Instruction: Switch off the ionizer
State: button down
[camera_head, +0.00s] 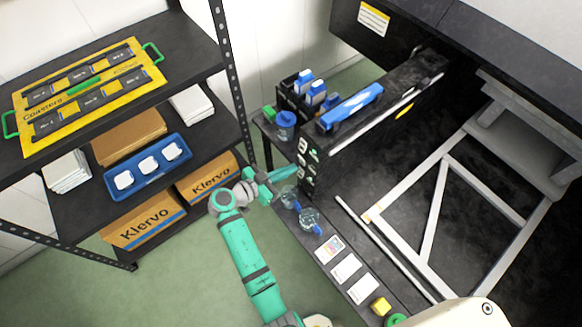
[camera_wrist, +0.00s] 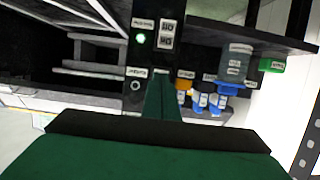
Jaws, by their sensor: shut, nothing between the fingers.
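A dark control panel (camera_head: 308,158) with several white labels and small round controls is on the near end of the black machine. The labels are too blurred to tell which control is the ionizer's. My gripper (camera_head: 292,173) is shut and empty, close in front of the panel's lower part. In the wrist view its green fingers (camera_wrist: 163,82) point at the panel and hide part of it; contact cannot be told.
A blue-capped bottle (camera_head: 286,120) stands beside the machine. A shelf rack (camera_head: 226,70) with boxes is on the left. Green floor lies open between.

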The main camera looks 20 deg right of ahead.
jog(key=s+a, duration=0.3)
jog(key=a, duration=0.8)
jog(key=shift+s+a, duration=0.15)
jog(key=shift+s, duration=0.25)
jog(key=s+f+n+t+y, duration=0.2)
jog(key=s+f+n+y, duration=0.4)
jog(key=f, duration=0.5)
jog(key=s+a+f+n+t+y, duration=0.2)
jog(key=s+a+n+y, duration=0.25)
jog(key=s, duration=0.75)
jog(key=s+r+n+t+y, duration=0.1)
jog(key=s+r, duration=0.5)
jog(key=r, duration=0.6)
jog(key=s+r+n+t+y, duration=0.2)
jog(key=s+r+t, duration=0.3)
jog(key=r, duration=0.7)
jog(key=shift+s+d+r+n+t, duration=0.2)
jog(key=shift+s+r+n+t, duration=0.15)
jog(key=shift+s, duration=0.6)
